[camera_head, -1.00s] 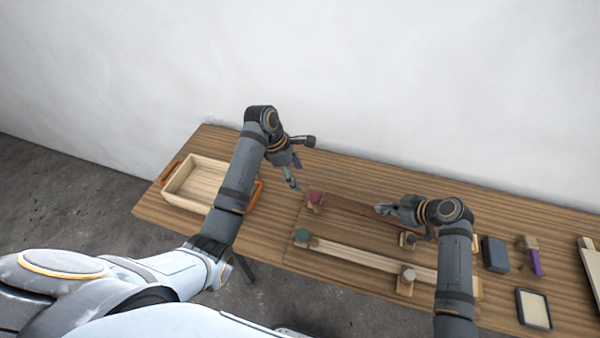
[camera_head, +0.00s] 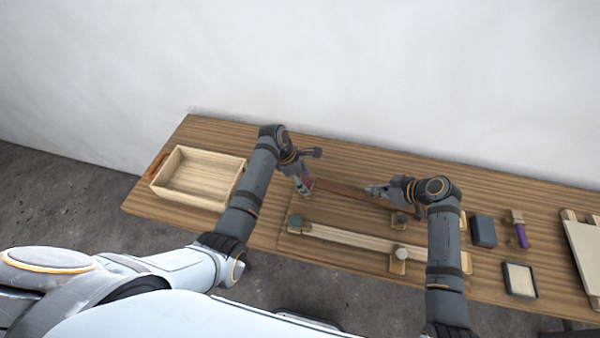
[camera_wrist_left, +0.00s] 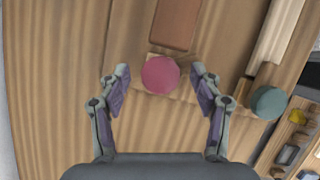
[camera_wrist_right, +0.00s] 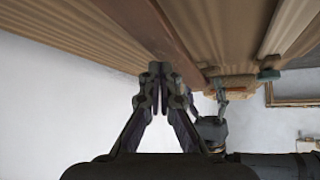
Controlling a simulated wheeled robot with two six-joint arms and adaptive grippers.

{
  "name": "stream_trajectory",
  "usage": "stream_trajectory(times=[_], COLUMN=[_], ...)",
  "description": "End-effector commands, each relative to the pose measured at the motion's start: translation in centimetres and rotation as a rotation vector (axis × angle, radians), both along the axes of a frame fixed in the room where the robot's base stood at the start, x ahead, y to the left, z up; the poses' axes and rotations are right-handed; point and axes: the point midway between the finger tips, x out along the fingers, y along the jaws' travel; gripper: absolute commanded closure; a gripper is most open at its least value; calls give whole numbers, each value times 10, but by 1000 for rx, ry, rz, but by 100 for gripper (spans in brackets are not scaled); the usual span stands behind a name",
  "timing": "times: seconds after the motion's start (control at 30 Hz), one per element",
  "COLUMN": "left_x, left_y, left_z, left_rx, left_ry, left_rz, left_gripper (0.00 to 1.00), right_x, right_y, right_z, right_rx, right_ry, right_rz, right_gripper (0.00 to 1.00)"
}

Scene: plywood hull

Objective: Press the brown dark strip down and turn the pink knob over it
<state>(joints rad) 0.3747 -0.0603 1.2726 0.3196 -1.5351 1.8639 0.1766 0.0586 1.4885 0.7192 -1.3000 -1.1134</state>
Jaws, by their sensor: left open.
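The pink knob (camera_wrist_left: 160,75) stands at the near end of the brown dark strip (camera_wrist_left: 176,22) in the left wrist view. My left gripper (camera_wrist_left: 160,82) is open, with one finger on each side of the knob and small gaps showing. In the head view the left gripper (camera_head: 304,190) largely covers the knob (camera_head: 309,181), and the dark strip (camera_head: 345,190) runs right from it. My right gripper (camera_head: 370,190) is at the strip's middle, its fingertips (camera_wrist_right: 160,68) together beside the strip (camera_wrist_right: 165,40) in the right wrist view. I cannot tell whether they touch it.
A pale strip (camera_head: 350,236) with a teal knob (camera_head: 296,220) and a light knob (camera_head: 399,252) lies nearer me. A wooden tray (camera_head: 165,188) stands left. A dark block (camera_head: 483,231), a purple-handled tool (camera_head: 521,235) and a framed pad (camera_head: 519,279) lie right.

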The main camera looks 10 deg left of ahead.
Motion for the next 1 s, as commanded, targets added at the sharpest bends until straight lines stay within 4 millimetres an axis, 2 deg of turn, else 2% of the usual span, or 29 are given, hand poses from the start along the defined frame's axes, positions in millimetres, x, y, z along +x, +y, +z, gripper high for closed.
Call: stream_trajectory(times=[0.3, 0.7, 1.0], left_x=[0, 0, 0], left_y=[-1, -1, -1], left_z=[-3, -3, -3], left_rx=[-1, 0, 1], left_ry=[-2, 0, 0], left_rz=[-1, -1, 0], left_gripper=[36, 91, 93], right_x=[0, 0, 0], right_y=[0, 0, 0], right_z=[0, 0, -4], right_rx=[0, 0, 1], right_ry=[0, 0, 1], right_rz=[0, 0, 0], right_gripper=[100, 100, 100])
